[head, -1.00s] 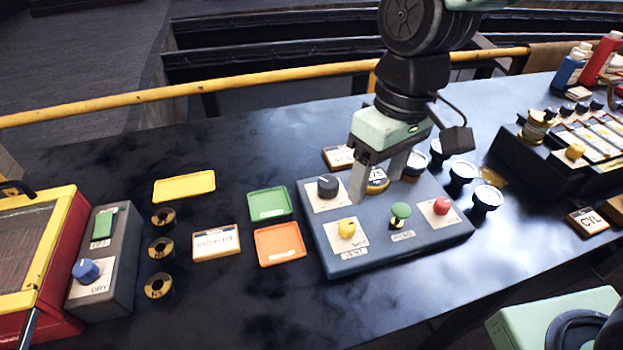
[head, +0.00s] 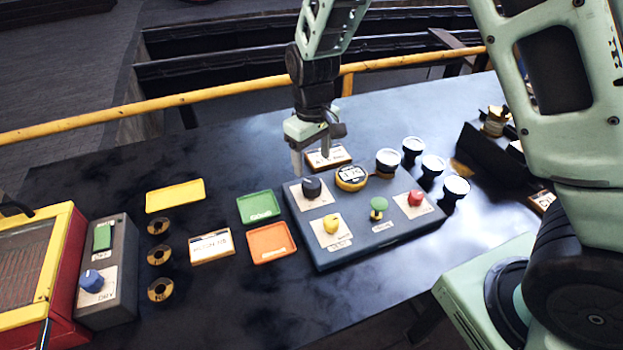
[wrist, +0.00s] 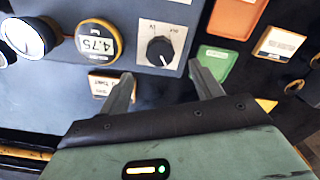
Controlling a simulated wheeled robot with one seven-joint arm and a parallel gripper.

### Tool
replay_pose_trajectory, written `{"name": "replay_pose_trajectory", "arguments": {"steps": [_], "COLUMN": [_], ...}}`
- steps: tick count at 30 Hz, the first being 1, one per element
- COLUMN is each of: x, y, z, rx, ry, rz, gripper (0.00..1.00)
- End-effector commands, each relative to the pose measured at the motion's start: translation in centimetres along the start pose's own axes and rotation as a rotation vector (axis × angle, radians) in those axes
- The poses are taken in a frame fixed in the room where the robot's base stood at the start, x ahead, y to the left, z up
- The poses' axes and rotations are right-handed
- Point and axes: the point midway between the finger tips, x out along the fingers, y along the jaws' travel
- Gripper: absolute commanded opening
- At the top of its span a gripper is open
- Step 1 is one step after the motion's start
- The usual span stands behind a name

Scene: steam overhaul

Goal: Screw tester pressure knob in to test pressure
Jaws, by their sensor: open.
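The tester (head: 345,245) is a blue-grey box on the dark bench. It carries a black knob (head: 312,187), a yellow knob (head: 331,223), a green mushroom button (head: 378,205), a red button (head: 415,197) and a round yellow-rimmed display (head: 351,176). The display reads about 4.75 in the wrist view (wrist: 97,42). My gripper (head: 311,160) is open and empty above the tester's back left corner. In the wrist view the black knob (wrist: 160,50) lies just past the open fingertips (wrist: 162,75), roughly between them, with its white pointer visible. I cannot tell which knob sets pressure.
Several round gauges (head: 433,166) stand right of the tester. Green (head: 258,206) and orange (head: 271,242) trays lie at its left, and a label plate (head: 327,157) behind it. A yellow rail (head: 180,101) runs beyond the bench.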

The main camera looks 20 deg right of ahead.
Motion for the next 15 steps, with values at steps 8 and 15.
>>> {"name": "replay_pose_trajectory", "arguments": {"steps": [8, 15], "x": [5.3, 7.6], "y": [0.0, -0.1], "z": [0.1, 0.0], "rx": [0.001, -0.001], "ry": [-0.004, 0.0], "rz": [0.0, 0.0], "gripper": [0.65, 0.65]}}
